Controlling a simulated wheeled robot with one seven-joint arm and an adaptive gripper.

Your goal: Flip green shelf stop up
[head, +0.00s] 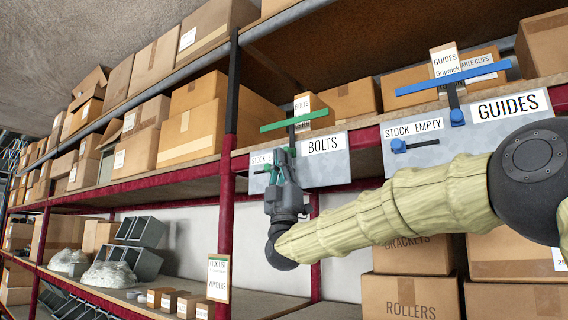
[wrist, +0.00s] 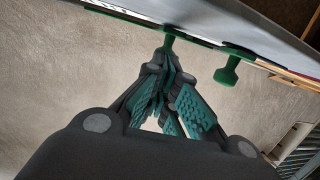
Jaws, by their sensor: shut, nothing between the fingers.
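The green shelf stop (head: 300,120) is a long green bar on a short upright post, standing level above the BOLTS panel in front of a small box. A green knob sits at the foot of the post. Another green knob (head: 268,168) shows beside my gripper, partly covered by it. My gripper (head: 279,153) is shut and empty, pointing up in front of the panel, just left of the post. In the wrist view, its fingertips (wrist: 166,62) are close to one green part (wrist: 168,43); a green knob (wrist: 228,72) stands to the right. I cannot tell whether the fingertips touch anything.
The BOLTS panel (head: 335,172) hangs on the shelf edge. To its right is the GUIDES panel (head: 480,137) with a blue bar stop (head: 440,80) and a blue knob with a black lever (head: 400,147). A red upright (head: 229,160) stands left. Boxes fill the shelves.

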